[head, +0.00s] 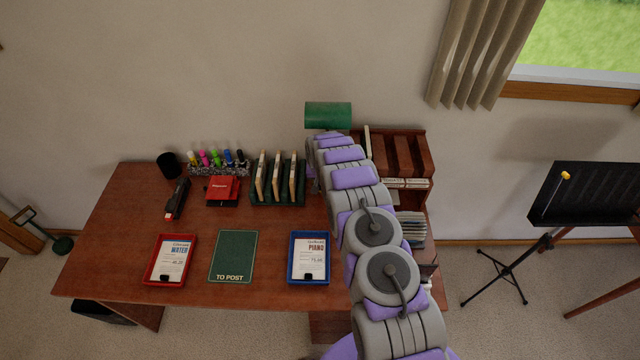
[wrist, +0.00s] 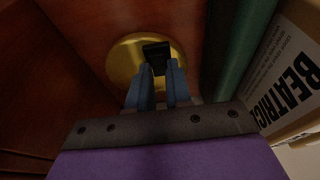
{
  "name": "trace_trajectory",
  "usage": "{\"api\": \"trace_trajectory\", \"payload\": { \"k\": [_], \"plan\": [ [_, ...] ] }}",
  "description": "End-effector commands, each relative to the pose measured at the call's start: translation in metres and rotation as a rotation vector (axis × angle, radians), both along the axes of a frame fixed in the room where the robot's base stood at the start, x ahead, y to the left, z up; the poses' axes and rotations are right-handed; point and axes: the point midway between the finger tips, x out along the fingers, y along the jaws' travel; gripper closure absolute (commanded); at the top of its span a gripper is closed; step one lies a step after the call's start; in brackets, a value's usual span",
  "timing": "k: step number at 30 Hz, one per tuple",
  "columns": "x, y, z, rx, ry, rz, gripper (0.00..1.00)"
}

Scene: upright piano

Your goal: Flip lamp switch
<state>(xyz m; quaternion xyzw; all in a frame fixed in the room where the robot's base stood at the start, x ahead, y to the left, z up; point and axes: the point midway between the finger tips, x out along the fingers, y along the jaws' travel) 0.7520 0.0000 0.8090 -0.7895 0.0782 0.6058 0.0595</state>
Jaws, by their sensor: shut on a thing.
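The lamp's green shade (head: 328,115) shows in the head view at the back of the desk, behind my arm. In the wrist view a round brass lamp base (wrist: 122,57) carries a black switch (wrist: 156,54). My gripper (wrist: 160,70) has its two blue fingers at the switch, one on each side, shut on its near part. The far part of the switch stands out beyond the fingertips. In the head view my arm hides the lamp base, the switch and my fingers.
A wooden desk (head: 120,235) holds a red tray (head: 152,272), a green mat (head: 233,245), a blue tray (head: 308,279) and a green rack (head: 277,203). A wooden shelf unit (head: 416,150) stands right of the lamp. In the wrist view a lettered box (wrist: 285,75) is close on the right.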

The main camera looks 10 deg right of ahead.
Motion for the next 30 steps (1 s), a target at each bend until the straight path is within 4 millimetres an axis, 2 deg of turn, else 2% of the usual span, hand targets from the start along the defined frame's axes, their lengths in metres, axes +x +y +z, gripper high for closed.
{"api": "trace_trajectory", "payload": {
  "k": [9,10,18,26,30],
  "plan": [
    [0.002,0.0,0.002,0.0,-0.003,0.0,1.0],
    [0.002,0.0,0.002,0.0,-0.003,0.0,0.79],
    [0.0,0.001,0.002,0.0,0.0,0.0,0.55],
    [-0.001,0.001,0.003,0.0,0.001,0.001,0.55],
    [-0.003,0.001,0.011,0.0,0.002,0.001,0.55]
  ]
}}
